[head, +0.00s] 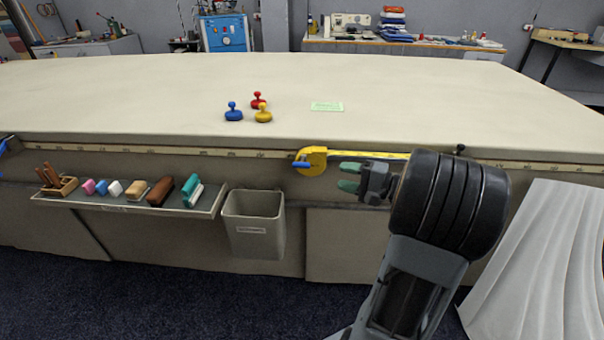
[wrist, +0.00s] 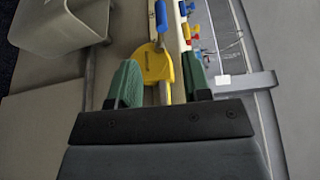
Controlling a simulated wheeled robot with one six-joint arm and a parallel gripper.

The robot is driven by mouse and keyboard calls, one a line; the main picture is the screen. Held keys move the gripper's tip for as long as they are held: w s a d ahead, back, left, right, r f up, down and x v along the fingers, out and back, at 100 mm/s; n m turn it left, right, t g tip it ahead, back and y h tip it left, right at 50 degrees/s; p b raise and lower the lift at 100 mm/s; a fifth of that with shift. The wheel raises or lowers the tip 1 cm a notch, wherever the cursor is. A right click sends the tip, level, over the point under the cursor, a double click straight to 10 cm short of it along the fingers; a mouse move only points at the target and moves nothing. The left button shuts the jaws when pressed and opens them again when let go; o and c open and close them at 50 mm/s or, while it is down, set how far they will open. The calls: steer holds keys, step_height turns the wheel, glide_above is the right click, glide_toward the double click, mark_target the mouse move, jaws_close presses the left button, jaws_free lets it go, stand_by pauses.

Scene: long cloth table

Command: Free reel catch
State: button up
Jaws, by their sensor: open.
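A yellow tape reel (head: 313,161) sits at the front edge of the table, with a blue catch lever (head: 302,165) on its left side. Its yellow tape (head: 375,155) runs right along the edge. My gripper (head: 349,177) is open, just right of the reel, with its green fingers pointing left at it. In the wrist view the reel (wrist: 155,65) shows between and beyond the fingertips (wrist: 161,78), and the blue lever (wrist: 160,16) is at its far end. The fingers do not appear closed on anything. Part of the tape is hidden behind my arm.
A grey bin (head: 254,222) hangs below the edge, left of the reel. A tray (head: 120,208) of chalks and brushes is farther left. Red, blue and yellow knobbed weights (head: 263,115) and a green card (head: 327,106) lie on the table (head: 430,90). White cloth (head: 550,270) hangs at right.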

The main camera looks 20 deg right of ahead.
mark_target(309, 167)
steer(key=x, duration=1.3)
steer(key=shift+r+b, duration=0.1)
steer(key=shift+b, duration=0.2)
jaws_close()
steer(key=shift+d, duration=0.1)
